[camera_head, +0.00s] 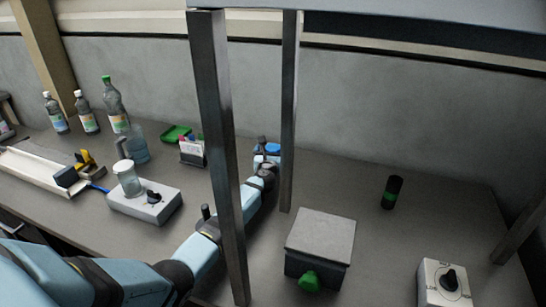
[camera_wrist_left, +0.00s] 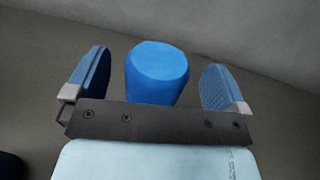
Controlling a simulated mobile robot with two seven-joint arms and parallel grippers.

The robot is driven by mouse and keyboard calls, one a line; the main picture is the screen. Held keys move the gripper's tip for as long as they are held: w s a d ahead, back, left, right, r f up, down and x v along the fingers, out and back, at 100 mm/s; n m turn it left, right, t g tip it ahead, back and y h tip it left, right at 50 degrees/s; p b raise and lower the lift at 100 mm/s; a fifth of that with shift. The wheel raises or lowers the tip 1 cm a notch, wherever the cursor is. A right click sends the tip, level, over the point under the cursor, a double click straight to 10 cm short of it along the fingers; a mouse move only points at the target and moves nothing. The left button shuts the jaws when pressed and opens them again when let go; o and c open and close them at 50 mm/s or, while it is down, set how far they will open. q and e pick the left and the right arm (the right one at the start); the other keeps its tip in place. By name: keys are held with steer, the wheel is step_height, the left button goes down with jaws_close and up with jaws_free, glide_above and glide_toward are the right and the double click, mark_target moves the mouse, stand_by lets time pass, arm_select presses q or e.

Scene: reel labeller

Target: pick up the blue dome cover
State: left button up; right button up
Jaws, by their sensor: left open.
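The blue dome cover (camera_wrist_left: 156,72) stands between the two fingers of my left gripper (camera_wrist_left: 155,85) in the left wrist view. A gap shows on each side of it, so the fingers are open around it and do not grip it. My right gripper is in neither view.
Two metal posts, left (camera_head: 218,140) and right (camera_head: 289,110), rise close to my left arm. A grey box with a green knob (camera_head: 320,238) and a black cylinder (camera_head: 392,192) stand to the right. A card holder (camera_head: 191,152) and green tray (camera_head: 176,133) are left of the gripper.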

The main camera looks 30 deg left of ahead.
arm_select(q)
steer(key=shift+w+a, duration=0.3)
steer(key=shift+w, duration=0.25)
steer(key=c, duration=0.9)
steer(key=shift+c, duration=0.2)
step_height(320, 180, up, 20)
steer(key=p, duration=0.9)
steer(key=shift+p, duration=0.35)
